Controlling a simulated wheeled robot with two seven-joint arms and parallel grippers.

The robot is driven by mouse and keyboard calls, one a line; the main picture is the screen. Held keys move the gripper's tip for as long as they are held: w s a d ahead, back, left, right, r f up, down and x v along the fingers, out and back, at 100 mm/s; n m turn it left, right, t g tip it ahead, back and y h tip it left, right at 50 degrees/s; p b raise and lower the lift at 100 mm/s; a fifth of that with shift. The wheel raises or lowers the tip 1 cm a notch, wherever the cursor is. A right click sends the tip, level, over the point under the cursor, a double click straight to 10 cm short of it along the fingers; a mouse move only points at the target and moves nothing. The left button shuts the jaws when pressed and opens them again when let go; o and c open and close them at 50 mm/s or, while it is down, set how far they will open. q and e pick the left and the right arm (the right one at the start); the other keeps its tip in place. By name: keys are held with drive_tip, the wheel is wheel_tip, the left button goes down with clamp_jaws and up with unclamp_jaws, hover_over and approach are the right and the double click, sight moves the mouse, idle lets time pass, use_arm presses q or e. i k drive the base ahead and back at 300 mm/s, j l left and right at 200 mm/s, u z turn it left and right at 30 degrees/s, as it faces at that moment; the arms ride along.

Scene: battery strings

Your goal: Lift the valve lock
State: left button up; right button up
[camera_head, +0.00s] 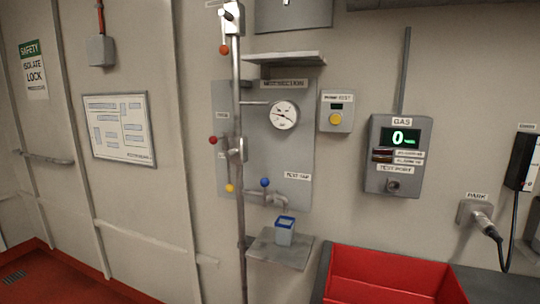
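No thing in view is clearly marked as the valve lock, and I cannot tell which part it is. A grey vertical pipe (237,90) runs in front of a grey wall panel (260,150). A red knob (224,49) hangs near its upper fitting (232,18). Another red knob (212,140) sits left of a middle fitting (237,150). A yellow knob (229,187) is lower down. A blue knob (265,182) stands above a small tap (278,199). Neither of my grippers is in view.
A blue-and-white cup (284,231) stands on a small shelf (278,252) under the tap. A pressure gauge (284,115) and a gas meter box (397,154) reading 0 are on the wall. A red bin (385,272) is at the bottom right. Floor shows at lower left.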

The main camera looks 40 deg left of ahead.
sight(218, 139)
drive_tip(key=u, duration=1.7)
